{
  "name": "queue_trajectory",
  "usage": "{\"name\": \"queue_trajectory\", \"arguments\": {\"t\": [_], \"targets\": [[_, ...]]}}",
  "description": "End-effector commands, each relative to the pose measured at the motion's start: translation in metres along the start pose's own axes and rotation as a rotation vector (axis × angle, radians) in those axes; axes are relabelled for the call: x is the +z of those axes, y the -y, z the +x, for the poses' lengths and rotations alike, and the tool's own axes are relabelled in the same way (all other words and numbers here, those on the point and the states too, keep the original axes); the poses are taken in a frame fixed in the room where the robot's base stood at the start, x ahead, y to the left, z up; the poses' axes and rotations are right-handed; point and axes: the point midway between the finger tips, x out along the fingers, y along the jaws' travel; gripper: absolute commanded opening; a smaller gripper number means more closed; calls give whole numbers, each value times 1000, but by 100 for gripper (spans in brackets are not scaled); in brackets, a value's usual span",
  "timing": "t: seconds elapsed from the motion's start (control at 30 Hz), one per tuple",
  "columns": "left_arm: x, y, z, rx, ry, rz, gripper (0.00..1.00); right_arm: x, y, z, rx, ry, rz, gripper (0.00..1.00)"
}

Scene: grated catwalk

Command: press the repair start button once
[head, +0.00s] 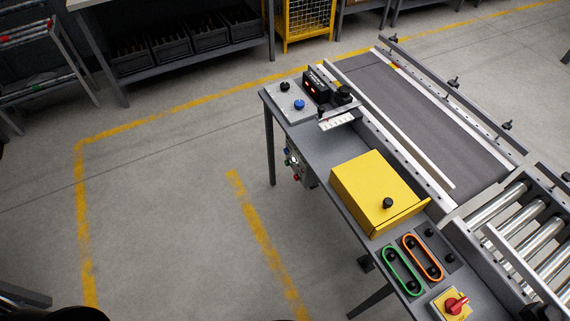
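A grey plate (291,116) at the far left end of the bench carries a blue button (299,104) and a black knob (284,87). A small box with several coloured buttons (295,165) hangs under the bench's left edge. A red rotary switch (456,305) sits on a yellow box near the bench's near end. I cannot read any label, so I cannot tell which control is the repair start button. Neither of my grippers is in view, and nothing of mine touches the controls.
The grey bench (312,141) carries a yellow lidded box (370,185), a display with red digits (316,86), and green (387,266) and orange (408,246) loops. A belt conveyor (400,105) and rollers (515,222) lie to the right. The floor (165,210) at left is clear.

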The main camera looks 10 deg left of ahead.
Motion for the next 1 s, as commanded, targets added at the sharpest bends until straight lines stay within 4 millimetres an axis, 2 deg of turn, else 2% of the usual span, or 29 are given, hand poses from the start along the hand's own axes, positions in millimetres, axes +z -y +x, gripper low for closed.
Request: {"name": "queue_trajectory", "arguments": {"t": [0.07,0.6,1.0], "targets": [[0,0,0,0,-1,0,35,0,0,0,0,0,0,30],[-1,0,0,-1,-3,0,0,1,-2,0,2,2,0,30],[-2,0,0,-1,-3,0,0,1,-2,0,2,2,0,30]]}}
